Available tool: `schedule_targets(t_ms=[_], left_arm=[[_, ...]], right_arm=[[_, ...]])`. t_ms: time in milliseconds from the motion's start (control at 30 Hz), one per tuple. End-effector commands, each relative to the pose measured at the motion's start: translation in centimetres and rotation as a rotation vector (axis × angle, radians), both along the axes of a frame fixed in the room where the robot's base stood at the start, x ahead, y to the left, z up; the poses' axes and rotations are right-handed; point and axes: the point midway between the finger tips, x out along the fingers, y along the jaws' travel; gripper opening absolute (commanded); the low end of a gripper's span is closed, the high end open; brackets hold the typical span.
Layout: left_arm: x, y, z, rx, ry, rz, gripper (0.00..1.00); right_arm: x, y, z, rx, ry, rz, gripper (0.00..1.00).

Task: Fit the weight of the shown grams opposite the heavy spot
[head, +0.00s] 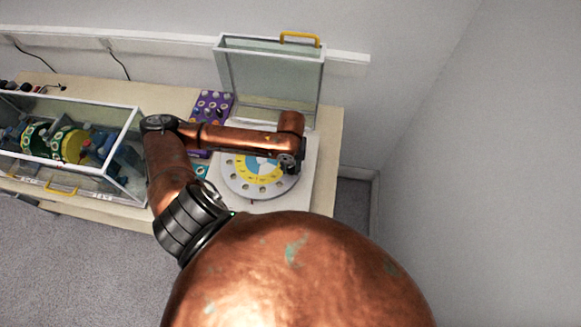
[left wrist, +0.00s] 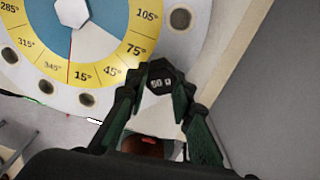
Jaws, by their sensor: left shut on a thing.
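The round dial (head: 233,183) lies on a white base at the table's right end. In the left wrist view the dial (left wrist: 113,108) shows a yellow ring of angle labels, a blue sector, a pale hub and several round holes in its grey rim. My left gripper (left wrist: 160,88) is shut on a dark hexagonal weight (left wrist: 160,80), its number hard to read, perhaps 50 or 60 g. The weight overlaps the rim near the 45° and 75° labels; its height above it is unclear. In the head view my left arm covers part of the dial.
A purple rack (head: 212,104) with several weights stands behind my arm. A clear lid (head: 270,75) with a yellow handle stands raised behind the dial. A glass-walled case (head: 127,172) with a green and yellow machine stands at left. A wall is at right.

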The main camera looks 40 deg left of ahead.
Motion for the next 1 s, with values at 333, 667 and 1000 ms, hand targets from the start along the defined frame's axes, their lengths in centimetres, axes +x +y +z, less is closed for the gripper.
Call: schedule_targets(t_ms=[333,667,1000], left_arm=[[-0.02,0.0,-0.51,0.001,0.001,0.0,0.0],[-0.01,0.0,-0.55,0.0,0.0,0.0,0.4],[0.02,0.03,-0.36,0.001,-0.001,0.0,0.42]], right_arm=[[-0.04,0.01,-0.21,0.0,0.0,0.0,0.28],[-0.04,0.01,-0.21,0.0,0.001,0.0,0.28],[-0.11,-0.17,-0.2,-0.001,0.002,0.001,0.28]])
